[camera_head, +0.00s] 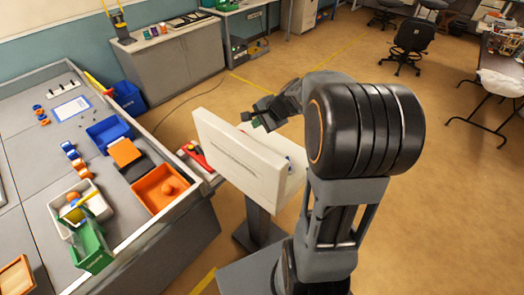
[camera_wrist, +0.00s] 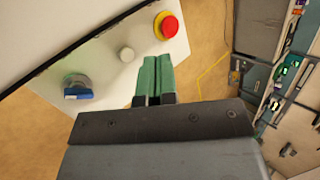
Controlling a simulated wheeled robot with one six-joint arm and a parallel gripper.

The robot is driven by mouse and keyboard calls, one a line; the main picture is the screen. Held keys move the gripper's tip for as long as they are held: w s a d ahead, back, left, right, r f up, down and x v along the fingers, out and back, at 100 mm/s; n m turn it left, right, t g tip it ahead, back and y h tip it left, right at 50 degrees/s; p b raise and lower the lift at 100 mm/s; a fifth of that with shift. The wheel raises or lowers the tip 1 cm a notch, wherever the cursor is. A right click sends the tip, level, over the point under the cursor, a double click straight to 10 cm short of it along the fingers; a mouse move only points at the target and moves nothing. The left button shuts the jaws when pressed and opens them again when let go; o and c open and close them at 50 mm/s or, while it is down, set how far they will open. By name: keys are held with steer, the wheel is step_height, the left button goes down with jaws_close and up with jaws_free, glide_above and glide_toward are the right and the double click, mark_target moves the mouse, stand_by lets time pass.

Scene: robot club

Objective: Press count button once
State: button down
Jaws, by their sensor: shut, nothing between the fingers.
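A white control panel (camera_wrist: 115,35) carries a red button on a yellow base (camera_wrist: 167,27), a small pale round button (camera_wrist: 127,54) and a blue knob on a grey base (camera_wrist: 78,88). No label is readable, so I cannot tell for certain which is the count button. My gripper (camera_wrist: 155,72) is shut and empty, its green fingertips together just beside the pale button as seen in the wrist view. I cannot tell whether they touch anything. In the head view the panel (camera_head: 226,143) shows its back, and my gripper (camera_head: 254,120) is beyond its top edge.
A grey worktable (camera_head: 30,150) with an orange tray (camera_head: 160,188), a blue bin (camera_head: 107,132) and a green bin (camera_head: 92,243) stands left of the panel. Open floor (camera_head: 340,55) lies beyond.

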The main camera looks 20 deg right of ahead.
steer(key=w+d+f+m+t+y, duration=0.1)
steer(key=w+d+f+m, duration=0.2)
steer(key=f+m, duration=0.2)
steer(key=shift+w+f, duration=0.2)
steer(key=shift+w, duration=0.1)
step_height(320, 180, down, 8)
steer(key=b, duration=0.6)
steer(key=shift+r, duration=0.25)
steer(key=shift+f+b, duration=0.65)
steer(key=shift+b, duration=0.05)
stand_by(1.2)
steer(key=shift+f+b, duration=0.45)
steer(key=shift+b, duration=0.05)
